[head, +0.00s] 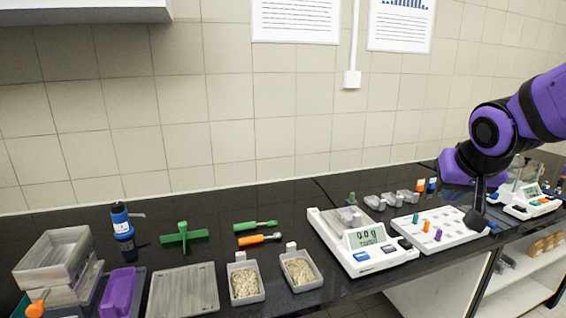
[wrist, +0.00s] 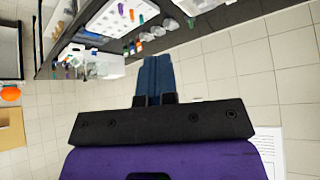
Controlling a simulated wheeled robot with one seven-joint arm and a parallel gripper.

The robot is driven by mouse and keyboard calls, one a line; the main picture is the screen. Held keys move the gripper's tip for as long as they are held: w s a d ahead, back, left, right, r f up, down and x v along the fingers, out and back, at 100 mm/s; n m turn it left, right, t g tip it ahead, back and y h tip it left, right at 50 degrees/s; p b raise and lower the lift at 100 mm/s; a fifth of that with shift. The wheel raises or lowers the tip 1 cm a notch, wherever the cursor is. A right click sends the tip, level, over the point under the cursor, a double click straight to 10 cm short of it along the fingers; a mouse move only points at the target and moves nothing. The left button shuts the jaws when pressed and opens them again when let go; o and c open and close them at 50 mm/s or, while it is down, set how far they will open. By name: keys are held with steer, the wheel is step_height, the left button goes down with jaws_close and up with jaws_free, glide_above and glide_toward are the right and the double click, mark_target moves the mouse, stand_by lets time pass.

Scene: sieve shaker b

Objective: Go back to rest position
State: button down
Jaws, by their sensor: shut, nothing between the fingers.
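My gripper (wrist: 155,62) is shut with nothing between its fingers. In the head view, my purple and black arm comes in from the right edge, and its dark end (head: 475,219) hangs over the right edge of a white rack (head: 452,240). I cannot tell whether it is above the rack or in front of it. In the wrist view the fingers point toward the tiled wall and the bench, which appears upside down at the top.
A scale (head: 378,262) reading 0.0 g stands left of the rack. Two trays of grains (head: 246,294), green and orange tools (head: 255,226), a green-handled item (head: 184,238) and stacked grey boxes (head: 52,262) occupy the left bench. Another device (head: 532,208) stands at right.

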steer(key=s+r+n+g, duration=0.1)
steer(key=s, duration=0.8)
steer(key=s+a+r+n+g+y, duration=0.1)
steer(key=s+r, duration=0.1)
steer(key=s, duration=0.7)
steer(key=shift+r, duration=0.25)
